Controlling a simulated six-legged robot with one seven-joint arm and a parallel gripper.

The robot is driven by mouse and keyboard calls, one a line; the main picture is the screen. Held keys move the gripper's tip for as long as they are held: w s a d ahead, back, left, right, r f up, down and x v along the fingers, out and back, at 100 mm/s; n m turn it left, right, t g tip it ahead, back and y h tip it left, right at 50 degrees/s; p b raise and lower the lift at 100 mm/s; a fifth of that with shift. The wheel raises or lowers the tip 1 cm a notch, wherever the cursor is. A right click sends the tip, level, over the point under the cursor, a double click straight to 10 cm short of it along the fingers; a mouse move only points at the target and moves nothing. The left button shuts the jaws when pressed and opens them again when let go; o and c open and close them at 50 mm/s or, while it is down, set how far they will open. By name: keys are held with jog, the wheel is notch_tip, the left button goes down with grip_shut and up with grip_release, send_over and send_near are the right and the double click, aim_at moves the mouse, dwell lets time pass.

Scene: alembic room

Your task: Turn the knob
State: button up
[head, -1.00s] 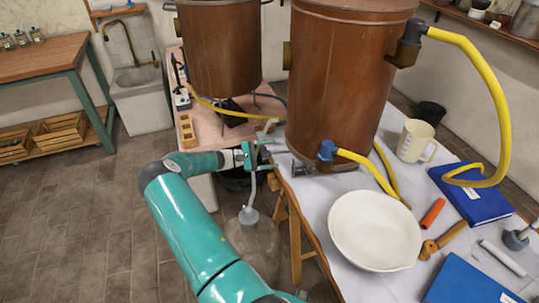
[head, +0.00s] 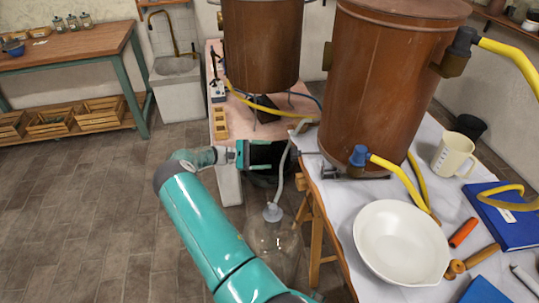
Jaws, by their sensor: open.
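My gripper (head: 276,155) is open at the end of my teal arm, left of the front copper vessel (head: 385,85). A pale hose hangs down just beyond its fingers and ends in a grey stopper (head: 272,212) over a clear glass flask (head: 273,245). A thin metal spout (head: 308,153) comes from the vessel's lower left side towards my fingers. I cannot clearly make out a knob; a small dark metal fitting (head: 328,171) sits at the vessel's base. I cannot tell whether my fingers touch anything.
The white-covered table (head: 345,215) holds a white bowl (head: 401,243), a cream jug (head: 453,154), yellow hoses and blue books (head: 510,215). A second copper vessel (head: 261,45) stands behind on a pink table. The floor (head: 80,215) at left is clear.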

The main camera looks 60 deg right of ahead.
aim_at(295, 153)
jog(key=s+d+m, duration=0.2)
jog(key=s+m, duration=0.1)
jog(key=m, duration=0.4)
jog(key=s+d+m, duration=0.2)
jog(key=s+m, duration=0.1)
jog(key=m, duration=0.3)
jog(key=s+d+m, duration=0.2)
jog(key=s+m, duration=0.1)
jog(key=m, duration=0.4)
jog(key=shift+s+d+r+m, duration=0.3)
jog(key=shift+s+d, duration=0.05)
jog(key=c, duration=1)
